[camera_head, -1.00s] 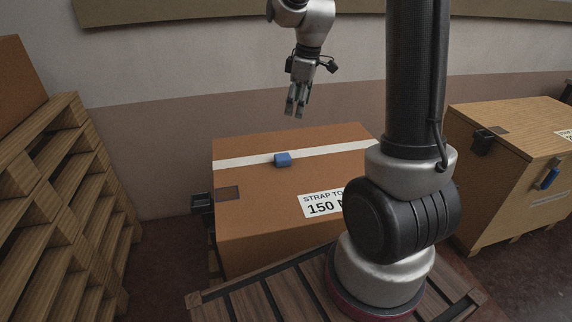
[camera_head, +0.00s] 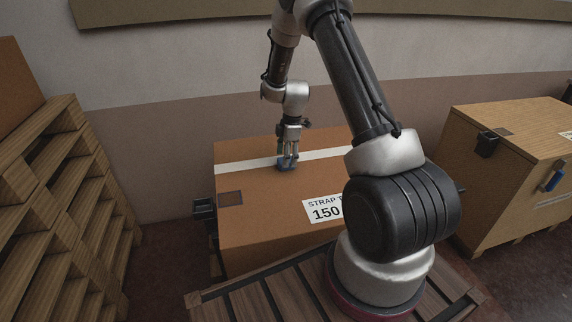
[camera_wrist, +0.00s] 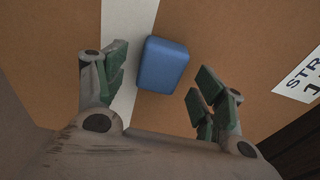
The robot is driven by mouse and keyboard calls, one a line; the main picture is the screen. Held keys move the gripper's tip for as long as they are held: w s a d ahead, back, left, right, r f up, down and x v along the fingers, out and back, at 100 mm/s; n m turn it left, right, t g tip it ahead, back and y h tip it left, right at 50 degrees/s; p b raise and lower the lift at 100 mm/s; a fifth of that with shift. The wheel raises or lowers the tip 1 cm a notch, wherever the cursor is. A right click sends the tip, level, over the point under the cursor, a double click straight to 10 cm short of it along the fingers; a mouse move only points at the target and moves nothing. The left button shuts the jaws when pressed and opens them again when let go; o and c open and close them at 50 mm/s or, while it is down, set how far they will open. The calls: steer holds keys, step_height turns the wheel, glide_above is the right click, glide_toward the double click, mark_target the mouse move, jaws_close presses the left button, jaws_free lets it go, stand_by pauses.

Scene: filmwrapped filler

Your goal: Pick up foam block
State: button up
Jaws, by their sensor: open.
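The foam block is a small blue block (camera_head: 282,165) on top of a large brown box, at the edge of its white strip. In the head view my gripper (camera_head: 288,160) is right at the block and partly hides it. In the wrist view the blue block (camera_wrist: 163,65) lies just beyond and between the fingertips of my gripper (camera_wrist: 160,80). The green-padded fingers are spread, with a gap showing on each side of the block. The jaws are open and hold nothing.
The brown box (camera_head: 255,215) has a white strip (camera_head: 235,167) and a printed label (camera_head: 324,210). Stacked wooden pallets (camera_head: 70,200) stand at the left. A wooden crate (camera_head: 510,165) with black and blue fittings stands at the right. The box top around the block is clear.

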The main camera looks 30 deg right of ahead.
step_height(320, 180, down, 2)
steer(key=shift+a+f, duration=0.1)
steer(key=shift+f, duration=0.05)
steer(key=c, duration=0.9)
steer(key=shift+c, duration=0.2)
